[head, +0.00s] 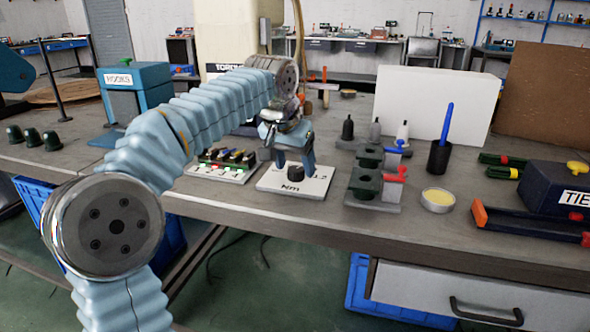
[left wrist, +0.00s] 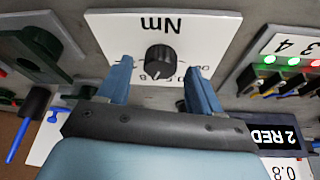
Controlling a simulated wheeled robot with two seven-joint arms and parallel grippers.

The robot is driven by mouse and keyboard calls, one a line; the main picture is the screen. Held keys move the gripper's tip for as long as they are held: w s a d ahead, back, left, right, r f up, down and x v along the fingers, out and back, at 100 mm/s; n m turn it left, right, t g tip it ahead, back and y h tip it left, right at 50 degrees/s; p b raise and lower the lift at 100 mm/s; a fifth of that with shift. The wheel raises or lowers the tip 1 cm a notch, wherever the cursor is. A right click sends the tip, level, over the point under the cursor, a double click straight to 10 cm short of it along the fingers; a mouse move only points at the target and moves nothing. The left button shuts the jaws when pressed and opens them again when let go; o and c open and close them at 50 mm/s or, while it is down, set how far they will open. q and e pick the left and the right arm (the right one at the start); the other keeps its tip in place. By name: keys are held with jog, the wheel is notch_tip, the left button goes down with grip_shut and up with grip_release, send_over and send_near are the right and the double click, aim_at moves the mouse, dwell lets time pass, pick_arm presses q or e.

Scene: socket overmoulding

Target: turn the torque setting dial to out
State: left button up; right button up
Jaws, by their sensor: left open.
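The torque setting dial (head: 296,172) is a black ridged knob on a white plate (head: 290,189) marked "Nm" near the table's front edge. In the left wrist view the dial (left wrist: 161,60) sits on the white plate (left wrist: 214,24), which appears upside down. Part of the scale beside the knob is hidden by my gripper. My left gripper (head: 294,166) is over the plate with its fingers pointing down. In the left wrist view its blue fingers (left wrist: 158,85) are open, one on each side of the dial, and look apart from it. My right gripper is not in view.
A board with lit lamps and switches (head: 222,168) stands just left of the plate. Green clamp fixtures (head: 366,180) stand to the right, with a blue-handled tool in a black cup (head: 440,155) and a round tin (head: 437,200) beyond.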

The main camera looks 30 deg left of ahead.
pick_arm(q)
jog(key=shift+w+f, duration=0.2)
jog(key=shift+f, duration=0.3)
jog(key=c, duration=1.1)
jog(key=shift+o, duration=0.2)
